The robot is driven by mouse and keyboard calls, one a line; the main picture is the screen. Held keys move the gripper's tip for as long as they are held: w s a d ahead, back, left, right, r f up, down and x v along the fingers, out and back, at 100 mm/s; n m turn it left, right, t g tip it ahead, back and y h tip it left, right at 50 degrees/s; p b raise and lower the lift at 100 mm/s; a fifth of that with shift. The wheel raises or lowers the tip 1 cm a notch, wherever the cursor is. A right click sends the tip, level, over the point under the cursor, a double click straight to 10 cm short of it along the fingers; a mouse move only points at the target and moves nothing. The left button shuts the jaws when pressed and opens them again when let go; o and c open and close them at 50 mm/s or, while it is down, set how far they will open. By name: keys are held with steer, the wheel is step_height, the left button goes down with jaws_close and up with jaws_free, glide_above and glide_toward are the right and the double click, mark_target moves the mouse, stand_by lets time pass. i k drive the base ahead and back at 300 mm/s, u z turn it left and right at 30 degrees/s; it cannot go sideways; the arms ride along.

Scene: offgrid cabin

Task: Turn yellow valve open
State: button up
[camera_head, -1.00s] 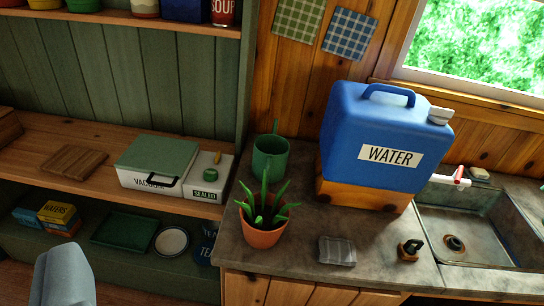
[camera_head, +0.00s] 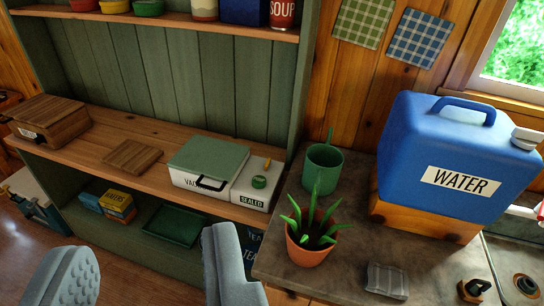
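A small yellow lever (camera_head: 267,164), which looks like the yellow valve, sticks up on the white side part (camera_head: 251,194), behind a round green knob (camera_head: 259,181). The green lid (camera_head: 208,159) has a black handle at its front and looks shut. My gripper (camera_head: 143,243) shows two grey fingers, wide apart and empty, at the bottom. It is in front of the shelf, apart from the box and the lever.
A potted plant (camera_head: 309,246) and a green watering can (camera_head: 323,168) stand on the counter, right of the box. A blue water container (camera_head: 450,150) is farther right. A wooden board (camera_head: 134,155) and a wooden box (camera_head: 47,122) lie left on the shelf.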

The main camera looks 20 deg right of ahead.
mark_target(269, 162)
steer(key=i, duration=0.85)
steer(key=u, duration=0.1)
